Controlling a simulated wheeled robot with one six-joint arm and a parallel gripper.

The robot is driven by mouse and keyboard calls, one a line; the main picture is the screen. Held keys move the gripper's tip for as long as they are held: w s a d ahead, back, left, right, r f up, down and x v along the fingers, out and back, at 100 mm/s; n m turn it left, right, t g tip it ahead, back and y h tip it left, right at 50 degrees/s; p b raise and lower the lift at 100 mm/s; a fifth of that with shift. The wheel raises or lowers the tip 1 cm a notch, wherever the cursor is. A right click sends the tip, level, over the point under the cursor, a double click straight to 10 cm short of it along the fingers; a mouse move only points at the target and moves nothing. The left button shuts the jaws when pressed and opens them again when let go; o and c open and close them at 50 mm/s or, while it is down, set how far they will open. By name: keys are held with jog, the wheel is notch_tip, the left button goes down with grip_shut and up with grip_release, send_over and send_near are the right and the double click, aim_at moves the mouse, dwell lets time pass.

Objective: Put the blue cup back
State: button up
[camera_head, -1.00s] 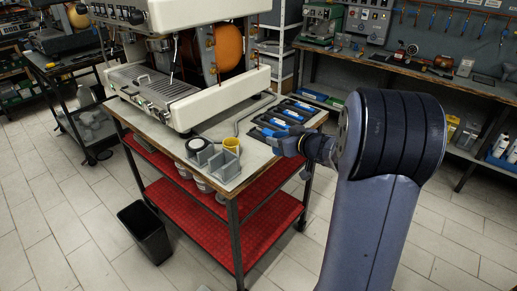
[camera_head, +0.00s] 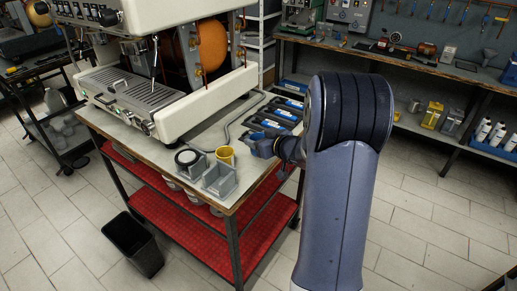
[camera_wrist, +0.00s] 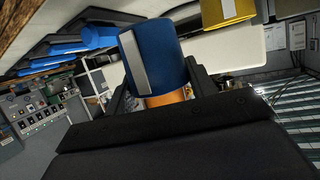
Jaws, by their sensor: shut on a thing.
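My gripper (camera_wrist: 160,78) is shut on the blue cup (camera_wrist: 160,45), which has a grey stripe and sits between the two dark fingers in the wrist view. An orange part (camera_wrist: 167,98) shows just below the cup between the fingers. In the head view my gripper (camera_head: 258,146) is at the right edge of the workbench top (camera_head: 188,140), right of the yellow cup (camera_head: 226,153). The held cup cannot be made out clearly there. The yellow cup also shows at the top right of the wrist view (camera_wrist: 228,10).
Grey holders (camera_head: 219,181) and a black ring (camera_head: 187,157) are left of my gripper. Dark trays with blue-handled items (camera_head: 268,124) lie behind it. A large espresso machine (camera_head: 200,105) fills the bench's left. A black bin (camera_head: 133,243) stands on the floor.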

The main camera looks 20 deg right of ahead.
notch_tip(320, 180, down, 4)
jog(key=shift+r+p, duration=0.1)
jog(key=shift+p, duration=0.3)
jog(key=shift+f, duration=0.2)
jog(key=shift+f+b, duration=0.15)
jog(key=shift+b, duration=0.2)
jog(key=o, duration=1)
jog(key=shift+o, duration=0.2)
jog(key=shift+r+p, duration=0.25)
jog(key=shift+p, duration=0.1)
jog(key=shift+s+d, duration=0.1)
jog(key=shift+s, duration=0.15)
jog(key=b+v, duration=0.4)
jog(key=v, duration=0.7)
jog(key=shift+s, duration=0.25)
